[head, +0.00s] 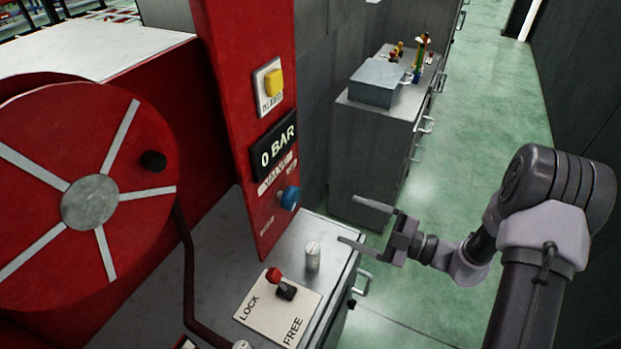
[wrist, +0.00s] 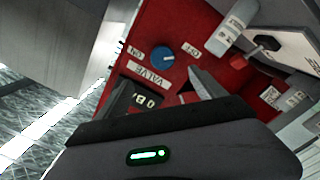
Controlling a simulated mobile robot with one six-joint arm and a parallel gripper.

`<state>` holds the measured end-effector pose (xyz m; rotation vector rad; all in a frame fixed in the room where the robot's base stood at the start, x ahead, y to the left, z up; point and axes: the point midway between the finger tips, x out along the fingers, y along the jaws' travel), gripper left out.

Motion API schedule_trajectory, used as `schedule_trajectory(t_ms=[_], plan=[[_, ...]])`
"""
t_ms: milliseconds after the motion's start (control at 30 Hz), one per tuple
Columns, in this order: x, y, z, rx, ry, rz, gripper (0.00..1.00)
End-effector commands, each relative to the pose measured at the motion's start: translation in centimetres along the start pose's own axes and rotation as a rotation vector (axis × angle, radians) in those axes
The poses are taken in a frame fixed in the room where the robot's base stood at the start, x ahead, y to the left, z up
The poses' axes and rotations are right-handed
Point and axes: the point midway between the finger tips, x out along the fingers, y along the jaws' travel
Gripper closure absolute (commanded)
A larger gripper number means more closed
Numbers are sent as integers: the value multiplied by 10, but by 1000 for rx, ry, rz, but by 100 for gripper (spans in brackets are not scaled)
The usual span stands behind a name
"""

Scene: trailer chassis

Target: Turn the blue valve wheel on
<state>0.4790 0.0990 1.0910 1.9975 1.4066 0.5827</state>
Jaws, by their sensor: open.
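The blue valve wheel (head: 290,198) is a small round knob low on the red panel (head: 258,120). In the wrist view the blue wheel (wrist: 162,57) sits between two small labels, above a VALVE label. The display (head: 275,146) above the wheel reads 0 BAR. My gripper (head: 366,220) is open and empty, to the right of the wheel and apart from it. Its two fingers point left toward the panel. In the wrist view a finger (wrist: 203,82) shows below and right of the wheel.
A yellow button (head: 273,83) is higher on the panel. A red-knobbed lever (head: 275,278) on a LOCK/FREE plate and a grey cylinder (head: 312,257) stand on the counter below. A large red reel (head: 75,195) is left. Grey cabinets with a box (head: 378,82) stand behind; green floor is clear.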

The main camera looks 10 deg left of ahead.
Motion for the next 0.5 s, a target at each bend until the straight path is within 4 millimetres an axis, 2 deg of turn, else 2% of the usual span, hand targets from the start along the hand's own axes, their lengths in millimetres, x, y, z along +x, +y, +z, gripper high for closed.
schedule_trajectory(t_ms=[167, 500], plan=[[40, -3, 0, -1, 6, -6, 21], [132, -5, -1, -5, 6, -8, 21]])
